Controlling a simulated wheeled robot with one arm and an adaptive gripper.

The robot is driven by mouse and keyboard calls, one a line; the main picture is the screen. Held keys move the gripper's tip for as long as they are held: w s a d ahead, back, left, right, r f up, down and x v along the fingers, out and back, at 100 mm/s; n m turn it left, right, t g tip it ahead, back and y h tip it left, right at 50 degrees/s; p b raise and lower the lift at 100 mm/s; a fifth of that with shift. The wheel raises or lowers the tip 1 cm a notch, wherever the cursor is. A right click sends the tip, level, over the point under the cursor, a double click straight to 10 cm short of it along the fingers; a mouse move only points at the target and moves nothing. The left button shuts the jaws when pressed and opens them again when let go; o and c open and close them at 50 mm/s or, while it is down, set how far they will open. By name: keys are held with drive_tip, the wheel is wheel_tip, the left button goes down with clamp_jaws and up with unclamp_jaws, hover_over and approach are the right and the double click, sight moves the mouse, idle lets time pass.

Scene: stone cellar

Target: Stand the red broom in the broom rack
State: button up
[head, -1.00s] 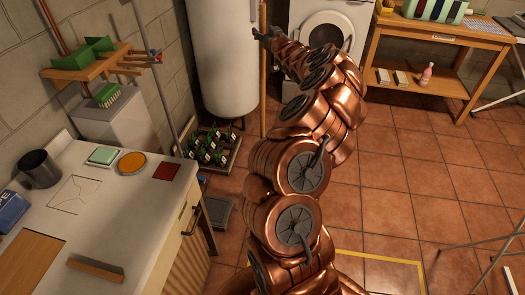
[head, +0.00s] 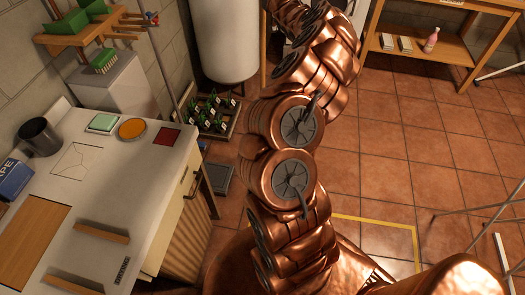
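A wooden rack (head: 75,40) with prongs is fixed to the wall at the upper left, and green-topped items (head: 92,8) sit in it. A green brush (head: 104,61) hangs below it. A thin upright wooden pole (head: 264,72) shows just left of my copper arm, beside the white tank. Its top and its lower end are not visible, so I cannot tell whether it is the red broom's handle. No red broom head is visible. My gripper is beyond the top edge of the picture, so its fingers are hidden.
A white worktop (head: 150,215) with a dark pot (head: 38,138) and wooden bars fills the left. A plant tray (head: 222,128) and grey box (head: 221,178) stand on the floor. A wooden shelf table (head: 462,52) stands at the upper right. Tiled floor right of my arm is mostly clear.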

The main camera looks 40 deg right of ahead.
clamp_jaws()
drive_tip(key=shift+r, duration=0.1)
idle(0.3)
drive_tip(key=s+a+r+b, duration=0.2)
drive_tip(key=s+a+b, duration=0.1)
drive_tip(key=s, duration=0.4)
drive_tip(key=s+a+r+b, duration=0.3)
drive_tip(key=s+a+b, duration=0.1)
drive_tip(key=s+b, duration=0.2)
drive_tip(key=shift+s+a, duration=0.2)
drive_tip(key=shift+s, duration=0.4)
idle(0.5)
idle(0.5)
